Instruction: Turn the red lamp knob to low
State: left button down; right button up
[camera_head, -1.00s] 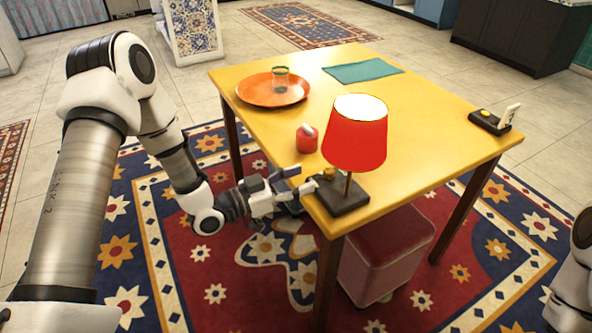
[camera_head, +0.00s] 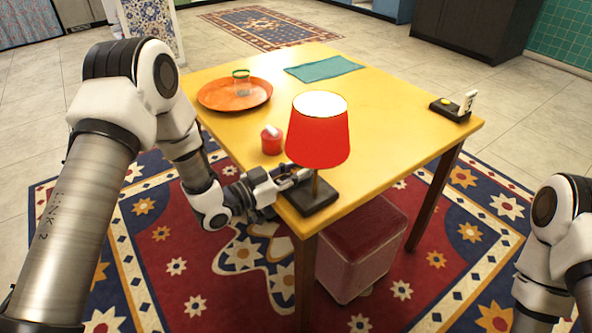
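The red lamp (camera_head: 318,135) stands on a dark square base (camera_head: 314,198) at the table's near corner. Its shade is red, and the top opening looks bright white. My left gripper (camera_head: 299,177) reaches in from the left, with its fingertips at the left part of the lamp base, behind the pole and below the shade. The knob is hidden by the fingers, so I cannot tell its setting or whether the fingers grip it. My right gripper is out of view; only part of the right arm shows at the lower right.
The yellow table (camera_head: 400,125) holds a red pot (camera_head: 271,144) close to the lamp, an orange tray (camera_head: 222,103) with a glass (camera_head: 241,86), a teal cloth (camera_head: 325,68) and a dark box (camera_head: 448,110) at the right. The table's middle is clear.

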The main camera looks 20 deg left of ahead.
pick_arm(q)
jog(key=shift+w+r+m+g+h, duration=0.1)
jog(key=shift+m+g+h, duration=1.1)
jog(key=shift+g+h, duration=0.1)
jog(key=shift+m+g+h+p, duration=0.3)
jog(key=shift+m+g+h, duration=0.65)
jog(key=shift+g, duration=0.35)
jog(key=c, duration=0.9)
grip_release()
jog(key=v, duration=1.2)
